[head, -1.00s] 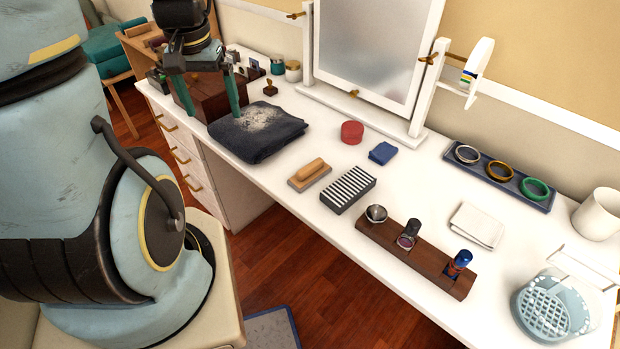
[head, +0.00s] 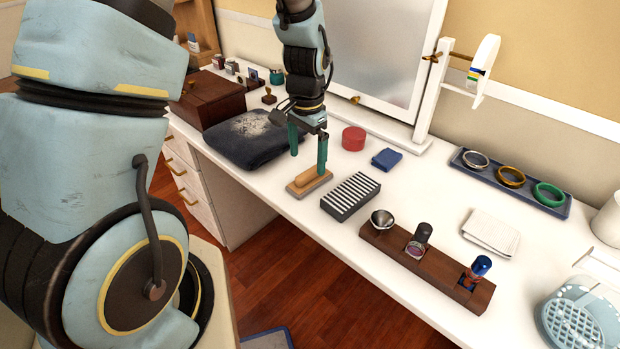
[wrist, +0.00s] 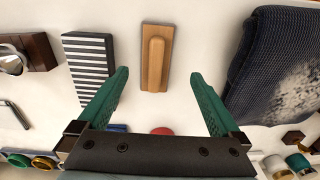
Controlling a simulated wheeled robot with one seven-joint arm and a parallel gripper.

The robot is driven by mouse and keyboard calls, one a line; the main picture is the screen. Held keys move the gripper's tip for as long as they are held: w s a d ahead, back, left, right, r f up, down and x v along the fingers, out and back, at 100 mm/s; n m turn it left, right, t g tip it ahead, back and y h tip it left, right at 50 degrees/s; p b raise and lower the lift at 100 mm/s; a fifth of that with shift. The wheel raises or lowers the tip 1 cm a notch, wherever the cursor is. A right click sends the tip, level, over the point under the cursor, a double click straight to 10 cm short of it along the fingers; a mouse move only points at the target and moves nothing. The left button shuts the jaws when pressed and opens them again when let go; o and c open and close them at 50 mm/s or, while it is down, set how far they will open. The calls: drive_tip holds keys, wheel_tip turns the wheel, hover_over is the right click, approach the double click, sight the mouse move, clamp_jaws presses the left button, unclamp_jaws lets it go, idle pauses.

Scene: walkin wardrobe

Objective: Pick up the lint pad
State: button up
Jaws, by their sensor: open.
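The lint pad, which I take to be the tan block with a rounded wooden handle (head: 304,184), lies on the white counter between the dark folded cloth and the striped block. It also shows in the wrist view (wrist: 156,55), upright in the picture. My gripper (head: 308,161) points down above the pad and is open and empty. In the wrist view my gripper (wrist: 159,74) has its green fingers spread wide, with the pad centred ahead of the gap. The fingers look apart from the pad; the exact height is hard to tell.
The dark folded cloth (head: 255,138) with pale lint lies left of the pad, and the striped block (head: 350,196) lies close on its right. A red round box (head: 353,139) and a blue item (head: 387,159) sit behind. A wooden holder (head: 430,265) stands farther right.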

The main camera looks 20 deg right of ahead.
sight(310, 170)
drive_tip(key=f, duration=0.1)
drive_tip(key=f+p, duration=0.1)
drive_tip(key=f, duration=0.2)
drive_tip(key=shift+s+d, duration=0.25)
drive_tip(key=shift+s, duration=0.05)
drive_tip(key=shift+f, duration=0.55)
drive_tip(key=shift+c, duration=0.2)
drive_tip(key=c, duration=1.5)
drive_tip(key=shift+r, duration=0.1)
wheel_tip(310, 170, up, 10)
drive_tip(key=shift+f+b, duration=0.1)
drive_tip(key=shift+b, duration=0.5)
